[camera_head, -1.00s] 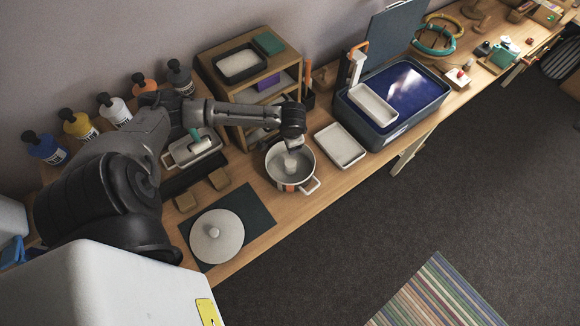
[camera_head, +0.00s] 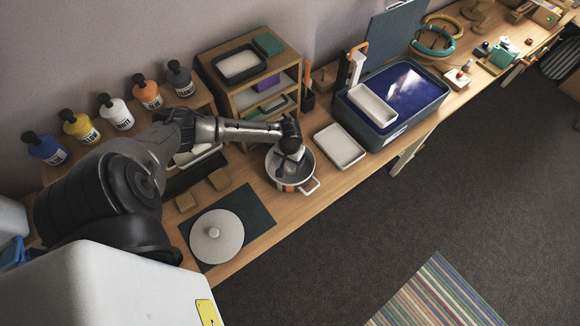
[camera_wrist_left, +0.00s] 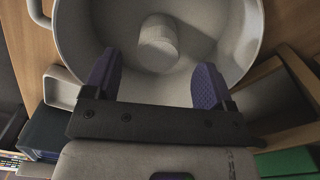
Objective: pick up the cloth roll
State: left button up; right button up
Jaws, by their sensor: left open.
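The cloth roll (camera_wrist_left: 157,43) is a short pale cylinder inside the pot (camera_wrist_left: 80,40), seen in the left wrist view. The pot, grey-white with a handle, also stands on the bench in the head view (camera_head: 308,174). My left gripper (camera_wrist_left: 157,76) is open, its two purple-padded fingers spread toward the roll, with no contact visible. In the head view my left gripper (camera_head: 289,163) is over and partly within the pot's mouth and covers most of the roll. My right gripper is not in view.
A white tray (camera_head: 340,146) lies right of the pot, beside a blue tub (camera_head: 388,142). A wooden shelf (camera_head: 238,98) stands behind. A round lid (camera_head: 216,232) lies on a dark mat (camera_head: 262,212) at the front left. Paint bottles (camera_head: 118,113) line the back.

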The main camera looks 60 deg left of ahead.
aim_at(290, 167)
pick_arm(q)
jog(key=shift+w+f, duration=0.1)
jog(key=shift+f, duration=3.2)
jog(key=c, duration=1)
jog(key=shift+r, duration=0.1)
